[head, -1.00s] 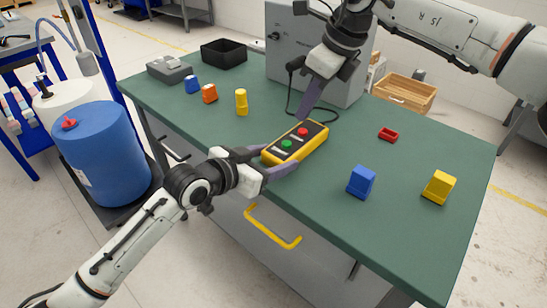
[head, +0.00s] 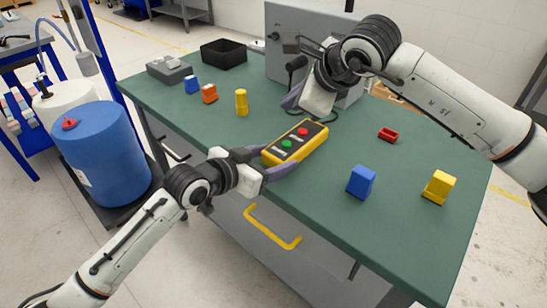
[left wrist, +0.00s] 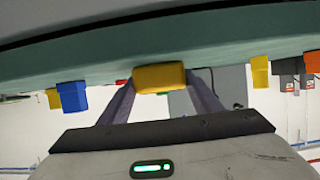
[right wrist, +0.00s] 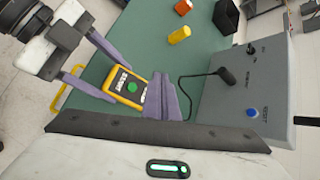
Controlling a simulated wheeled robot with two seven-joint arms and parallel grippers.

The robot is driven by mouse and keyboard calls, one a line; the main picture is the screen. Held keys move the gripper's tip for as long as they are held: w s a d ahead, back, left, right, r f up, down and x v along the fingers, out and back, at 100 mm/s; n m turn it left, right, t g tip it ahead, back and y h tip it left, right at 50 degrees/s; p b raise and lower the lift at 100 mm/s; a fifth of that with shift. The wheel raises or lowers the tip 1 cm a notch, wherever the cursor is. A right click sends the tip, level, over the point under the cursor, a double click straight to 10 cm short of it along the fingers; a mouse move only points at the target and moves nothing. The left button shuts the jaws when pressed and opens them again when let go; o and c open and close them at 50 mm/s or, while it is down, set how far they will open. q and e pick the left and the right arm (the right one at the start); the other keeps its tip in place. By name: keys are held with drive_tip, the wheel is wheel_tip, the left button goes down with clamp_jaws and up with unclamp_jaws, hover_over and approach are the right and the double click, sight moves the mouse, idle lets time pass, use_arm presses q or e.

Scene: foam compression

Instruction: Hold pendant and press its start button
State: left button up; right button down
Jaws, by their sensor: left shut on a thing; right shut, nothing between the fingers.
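The yellow pendant (head: 312,146) has a dark face with a green button (head: 287,144) and a red button (head: 303,132). My left gripper (head: 267,165) is shut on the pendant's near end and holds it at the table's front part. The pendant's yellow end shows between the left fingers in the left wrist view (left wrist: 160,78). My right gripper (head: 292,100) is shut and empty, behind the pendant and apart from it in the head view. In the right wrist view its closed fingers (right wrist: 168,98) hide the red button, while the green button (right wrist: 132,88) shows.
A grey control box (head: 290,30) stands at the back of the green table (head: 220,140), with a cable running from it. Blue (head: 361,182) and yellow (head: 438,187) blocks and a red part (head: 388,134) lie to the right. Small coloured pieces and a black bin (head: 223,52) are at left.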

sight(290, 149)
drive_tip(key=shift+f, duration=4.3)
drive_tip(key=shift+f, duration=0.1)
